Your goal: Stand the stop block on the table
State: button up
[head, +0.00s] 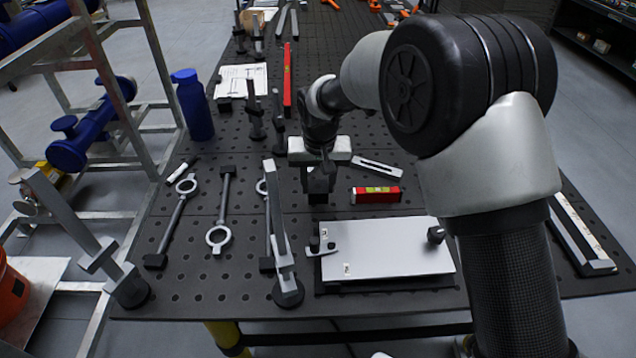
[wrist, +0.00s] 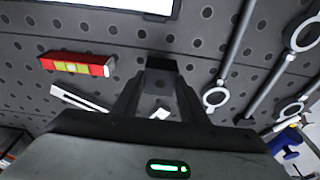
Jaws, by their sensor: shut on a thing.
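My gripper (head: 319,168) points down over the perforated dark table (head: 345,223), behind the pale plate. It is shut on a small dark block, the stop block (head: 318,186), which shows below the fingers. In the wrist view the stop block (wrist: 162,65) is a dark piece between the tips of my gripper (wrist: 162,78).
A pale plate (head: 395,250) lies in front, with clamps at its edges. A red level (head: 376,195) and a slotted bar (head: 376,167) lie to the right. Clamps (head: 280,240) and ring-ended rods (head: 218,238) lie left. A blue bottle (head: 193,105) stands at the left edge.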

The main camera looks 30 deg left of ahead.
jog(key=shift+f+b, duration=1)
jog(key=shift+f, duration=0.4)
jog(key=o, duration=1.2)
jog(key=shift+o, duration=0.4)
jog(key=shift+o, duration=0.8)
jog(key=shift+r, duration=0.1)
